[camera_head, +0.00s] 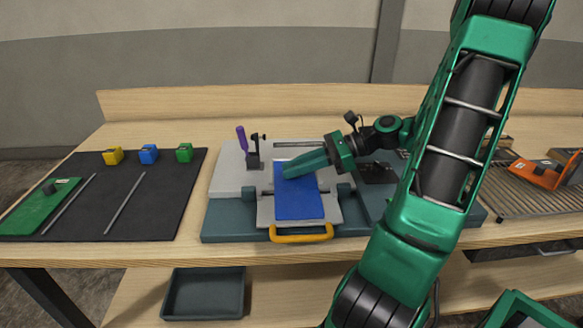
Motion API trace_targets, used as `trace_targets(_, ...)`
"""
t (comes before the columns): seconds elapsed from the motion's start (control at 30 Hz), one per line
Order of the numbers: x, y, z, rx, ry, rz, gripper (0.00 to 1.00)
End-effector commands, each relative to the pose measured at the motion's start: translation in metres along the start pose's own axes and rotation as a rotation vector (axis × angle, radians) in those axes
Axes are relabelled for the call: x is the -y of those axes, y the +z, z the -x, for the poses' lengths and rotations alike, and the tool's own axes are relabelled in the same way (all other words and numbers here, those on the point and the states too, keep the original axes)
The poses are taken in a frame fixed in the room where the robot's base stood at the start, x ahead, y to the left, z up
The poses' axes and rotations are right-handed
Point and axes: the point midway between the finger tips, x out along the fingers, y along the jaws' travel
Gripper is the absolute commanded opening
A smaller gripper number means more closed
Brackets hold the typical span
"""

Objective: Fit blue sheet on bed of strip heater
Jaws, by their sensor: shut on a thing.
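The blue sheet (298,206) lies flat, as far as I can see, over the light grey bed of the strip heater (263,211). The heater has a dark teal base (222,226) and a yellow handle (300,238) at its front. My gripper (288,170) reaches in from the right and is shut on the sheet near its far end. The green fingers hide part of the sheet's far edge, so I cannot tell how that edge sits against the bed.
A purple-handled tool (241,138) stands upright behind left of the sheet. A black mat (140,190) at left holds yellow (113,155), blue (149,154) and green (184,152) blocks, rods and a green sheet (38,206). An orange tool (537,173) lies on a slatted rack at right.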

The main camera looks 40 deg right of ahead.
Motion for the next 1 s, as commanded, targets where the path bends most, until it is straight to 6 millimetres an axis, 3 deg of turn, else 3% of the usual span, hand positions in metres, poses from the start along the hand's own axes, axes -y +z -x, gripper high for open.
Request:
trace_targets(0.17,0.0,0.0,0.0,0.0,0.0,0.0,0.0)
trace_targets(0.2,0.0,0.0,0.0,0.0,0.0,0.0,0.23)
trace_targets(0.3,0.0,0.0,0.0,0.0,0.0,0.0,0.4)
trace_targets(0.67,0.001,0.0,0.005,-0.001,-0.002,0.0,0.4)
trace_targets(1.0,0.002,-0.001,0.061,-0.002,-0.004,0.001,0.4)
